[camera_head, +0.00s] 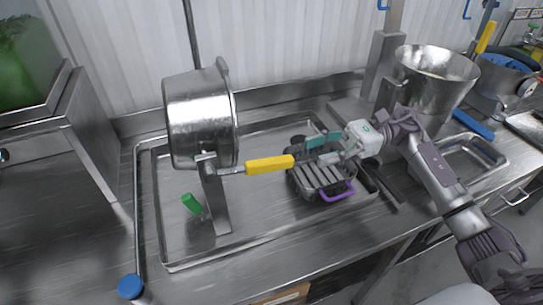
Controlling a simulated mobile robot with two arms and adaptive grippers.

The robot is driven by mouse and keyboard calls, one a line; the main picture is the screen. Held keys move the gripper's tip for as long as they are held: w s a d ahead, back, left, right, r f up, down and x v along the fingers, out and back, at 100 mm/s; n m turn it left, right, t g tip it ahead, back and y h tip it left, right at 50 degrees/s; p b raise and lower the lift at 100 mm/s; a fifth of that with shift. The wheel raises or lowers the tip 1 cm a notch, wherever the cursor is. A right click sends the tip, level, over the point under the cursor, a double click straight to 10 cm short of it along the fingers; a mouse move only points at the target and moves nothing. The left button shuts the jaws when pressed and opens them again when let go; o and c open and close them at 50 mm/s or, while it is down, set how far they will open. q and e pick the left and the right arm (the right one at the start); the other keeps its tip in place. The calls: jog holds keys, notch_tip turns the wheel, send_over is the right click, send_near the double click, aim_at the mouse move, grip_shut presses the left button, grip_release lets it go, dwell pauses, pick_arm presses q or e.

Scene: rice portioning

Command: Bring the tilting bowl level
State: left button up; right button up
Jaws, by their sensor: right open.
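The tilting bowl (196,120) is a large shiny metal pot, held above the sink tray on an upright metal stand (216,198). It is turned on its side, with its rim toward the right, and its inside is hidden. A yellow handle (268,165) sticks out to the right from its pivot. My right gripper (312,150) comes in from the right, with teal fingers near the free end of the handle. It is open; whether it touches the handle I cannot tell. My left gripper is not in view.
A metal container with slats and a purple handle (338,192) sits in the tray (185,258) below my right gripper. A large metal pot (436,72) stands at the back right. A green handle (191,204) is near the stand. The tray's front left is clear.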

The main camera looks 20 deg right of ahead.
aim_at(277, 159)
jog(key=a+p, duration=0.4)
jog(key=a, duration=0.6)
jog(key=shift+s+r, duration=0.1)
jog(key=shift+r, duration=0.05)
jog(key=shift+a+p, duration=0.4)
jog(key=shift+a, duration=0.05)
grip_shut()
